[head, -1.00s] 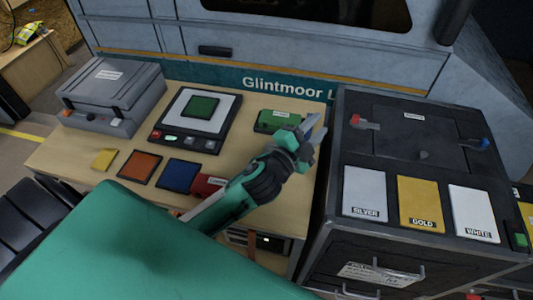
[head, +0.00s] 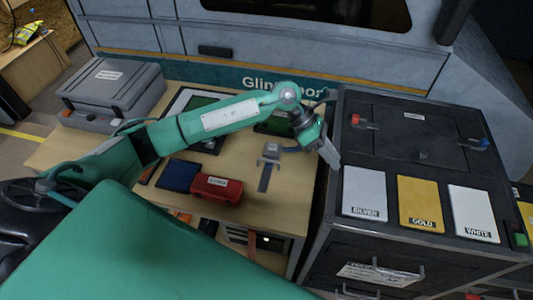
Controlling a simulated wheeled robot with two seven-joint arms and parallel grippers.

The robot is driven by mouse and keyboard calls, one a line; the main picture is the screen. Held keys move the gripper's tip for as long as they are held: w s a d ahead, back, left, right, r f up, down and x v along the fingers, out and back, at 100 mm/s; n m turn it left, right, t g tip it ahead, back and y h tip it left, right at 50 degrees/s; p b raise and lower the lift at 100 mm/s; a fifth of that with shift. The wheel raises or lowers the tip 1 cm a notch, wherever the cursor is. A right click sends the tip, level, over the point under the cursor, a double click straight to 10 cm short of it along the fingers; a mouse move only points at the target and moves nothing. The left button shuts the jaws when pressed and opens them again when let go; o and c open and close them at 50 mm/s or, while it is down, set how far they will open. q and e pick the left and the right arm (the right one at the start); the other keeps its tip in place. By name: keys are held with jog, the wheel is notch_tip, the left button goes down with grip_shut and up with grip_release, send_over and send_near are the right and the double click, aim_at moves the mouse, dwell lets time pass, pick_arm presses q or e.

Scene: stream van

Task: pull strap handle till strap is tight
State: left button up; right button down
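My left gripper (head: 329,152) hangs over the gap between the wooden table and the dark cabinet, its fingers pointing down and right. The fingers overlap from this angle, so their opening cannot be told; I see nothing clearly held. To its left on the table is a small grey block (head: 271,151) with a flat dark strip (head: 265,178) running towards the front edge. This may be the strap and its handle, but I cannot tell for sure. The gripper is apart from the strip in the picture. My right gripper is out of view.
A red labelled case (head: 215,188) and a blue square (head: 179,176) lie near the table's front. The dark cabinet (head: 415,142) carries silver, gold and white plates. A grey case (head: 111,94) stands at left.

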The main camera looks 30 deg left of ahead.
pick_arm(q)
jog(key=w+a+f+m+y, duration=0.1)
jog(key=a+y, duration=0.1)
jog(key=a, duration=0.2)
jog(key=w+a+f+y, duration=0.1)
jog(key=w+a+y, duration=0.1)
jog(key=a, duration=0.3)
jog(key=y, duration=0.6)
send_near(266, 160)
jog(key=shift+g, duration=0.4)
jog(key=f+p, duration=0.2)
jog(key=f, duration=0.1)
jog(key=f+p, duration=0.1)
jog(key=f, duration=0.2)
jog(key=shift+s+f+p, duration=0.2)
jog(key=shift+f+p, duration=0.05)
jog(key=shift+p, duration=0.1)
jog(key=shift+f, duration=0.55)
grip_shut()
